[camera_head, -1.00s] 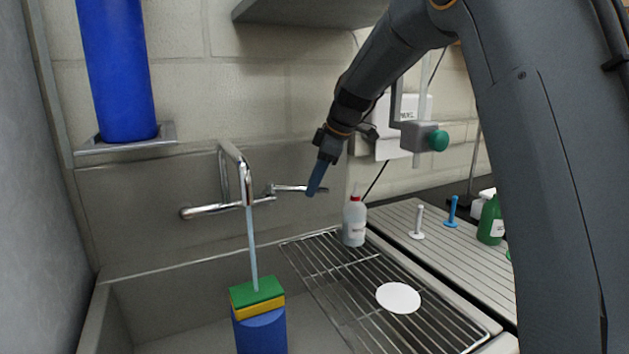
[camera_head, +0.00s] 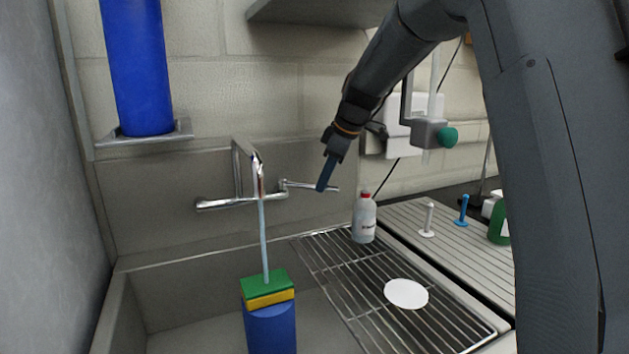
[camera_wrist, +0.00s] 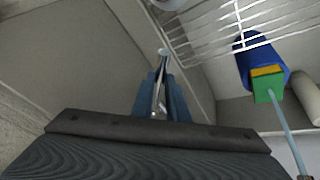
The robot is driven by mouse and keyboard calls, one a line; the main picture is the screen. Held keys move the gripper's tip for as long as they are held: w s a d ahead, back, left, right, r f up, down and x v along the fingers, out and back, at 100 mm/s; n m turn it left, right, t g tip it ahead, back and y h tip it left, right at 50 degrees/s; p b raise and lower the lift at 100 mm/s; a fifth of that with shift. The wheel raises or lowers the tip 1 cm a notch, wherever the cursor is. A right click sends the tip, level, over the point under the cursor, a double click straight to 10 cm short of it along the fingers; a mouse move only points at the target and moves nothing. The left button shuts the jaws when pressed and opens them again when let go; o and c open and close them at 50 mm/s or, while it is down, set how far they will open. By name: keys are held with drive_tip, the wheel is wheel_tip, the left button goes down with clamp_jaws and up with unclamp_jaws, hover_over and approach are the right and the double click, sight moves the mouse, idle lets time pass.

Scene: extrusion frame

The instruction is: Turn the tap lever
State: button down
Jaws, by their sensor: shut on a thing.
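The chrome tap (camera_head: 228,203) is on the back wall of the sink, with its spout bent up and over. Its lever (camera_head: 296,185) sticks out to the right. My gripper (camera_head: 325,184) points down at the outer part of the lever and is shut on it; the lever's tip shows just right of the fingers. In the wrist view, my blue fingers (camera_wrist: 160,98) close around the shiny lever (camera_wrist: 157,94); the exact contact is partly hidden. A thin stream of water (camera_head: 264,240) falls from the spout onto a green and yellow sponge (camera_head: 267,283).
The sponge sits on a blue cylinder (camera_head: 271,330) in the sink. A red-capped bottle (camera_head: 364,218) and a white disc (camera_head: 406,294) are on the wire rack (camera_head: 345,285). A grey fixture with a green knob (camera_head: 447,137) is right of my forearm. A shelf (camera_head: 310,12) hangs above.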

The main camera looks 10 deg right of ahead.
drive_tip(key=c, duration=1.7)
unclamp_jaws()
drive_tip(key=shift+c, duration=0.2)
drive_tip(key=b+v, duration=0.1)
drive_tip(key=v, duration=0.7)
drive_tip(key=shift+b, duration=0.3)
drive_tip(key=shift+f, duration=0.1)
drive_tip(key=s+d+f+h+p, duration=0.3)
drive_tip(key=s+f+p, duration=0.4)
drive_tip(key=s+f, duration=0.3)
drive_tip(key=s+d+f+m+p, duration=0.1)
drive_tip(key=s+f+m+p, duration=0.1)
drive_tip(key=s+m, duration=0.5)
drive_tip(key=s+d+f+m+g+p, duration=0.1)
drive_tip(key=s+m, duration=0.6)
drive_tip(key=s, duration=0.9)
drive_tip(key=shift+s+d+f+g+p, duration=0.3)
drive_tip(key=shift+d+f+p, duration=0.2)
drive_tip(key=shift+p, duration=0.75)
